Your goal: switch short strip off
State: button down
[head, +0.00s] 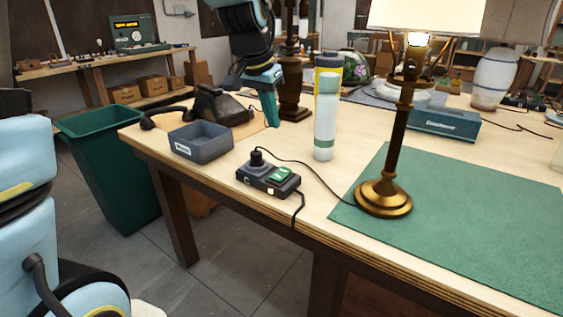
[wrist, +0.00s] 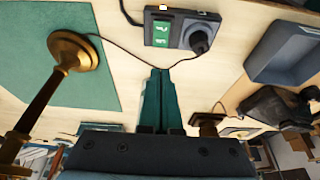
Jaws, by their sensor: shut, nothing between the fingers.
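The short power strip (head: 268,181) is a small dark block near the table's front edge. It has a black plug at its left end, a green rocker switch (head: 280,174), and a pale lit indicator (head: 270,190) on its front side. The strip also shows in the wrist view (wrist: 182,29), with the green switch (wrist: 161,32) and the plug on its other end. My gripper (head: 272,122) hangs over the table behind the strip, its teal fingers pointing down. In the wrist view my gripper (wrist: 159,72) is shut and empty, apart from the strip.
A brass lamp (head: 383,197) with a glowing bulb stands on the green mat (head: 470,220), right of the strip; a cord links them. A grey open bin (head: 200,142) sits left of the strip. A pale green bottle (head: 325,118) stands upright behind it. A green waste bin (head: 110,170) stands beside the table.

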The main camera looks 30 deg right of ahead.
aim_at(280, 174)
jog(key=p+x, duration=0.1)
jog(key=x, duration=0.3)
jog(key=p+x, duration=0.1)
jog(key=x, duration=0.4)
jog(key=p+x, duration=0.1)
jog(key=x, duration=0.3)
jog(key=shift+s+a+f, duration=0.2)
jog(key=shift+a+f, duration=0.1)
jog(key=shift+f, duration=0.25)
jog(key=shift+w+d+f+b, duration=0.1)
jog(key=shift+d+f+b, duration=0.1)
jog(key=shift+f+b, duration=0.35)
jog(key=shift+a+r+p, duration=0.1)
jog(key=shift+r+p, duration=0.15)
jog(key=shift+p, duration=0.05)
jog(key=shift+a+f, duration=0.1)
jog(key=shift+s+a, duration=0.5)
jog(key=shift+a, duration=0.25)
